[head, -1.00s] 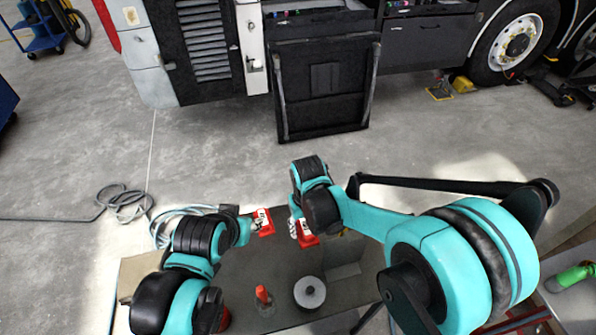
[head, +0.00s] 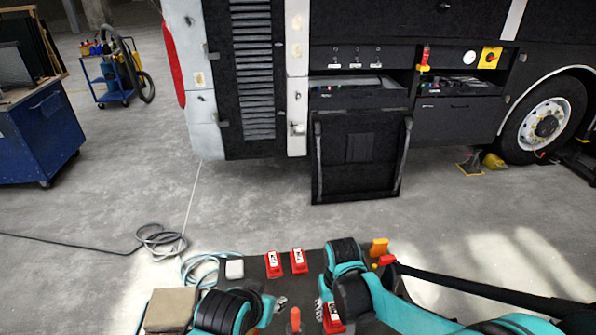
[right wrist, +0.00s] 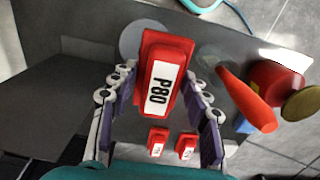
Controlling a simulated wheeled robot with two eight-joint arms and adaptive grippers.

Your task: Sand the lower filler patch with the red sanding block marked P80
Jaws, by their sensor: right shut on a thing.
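My right gripper (right wrist: 158,92) is shut on the red sanding block (right wrist: 150,105), whose white label reads P80 in the right wrist view. The block also shows low in the head view (head: 334,320), over the near part of the table. My left gripper (head: 280,303) is partly visible left of it, apart from the blocks; its finger opening is unclear. Small tan patches sit on the white bodywork: one on the lower left panel (head: 199,79), others on the pillar, upper (head: 297,22) and lower (head: 297,50). I cannot tell which is the lower filler patch.
Two other red blocks (head: 273,264) (head: 298,260) stand on the dark table (head: 245,258). A black hatch (head: 358,155) hangs open below the coach.

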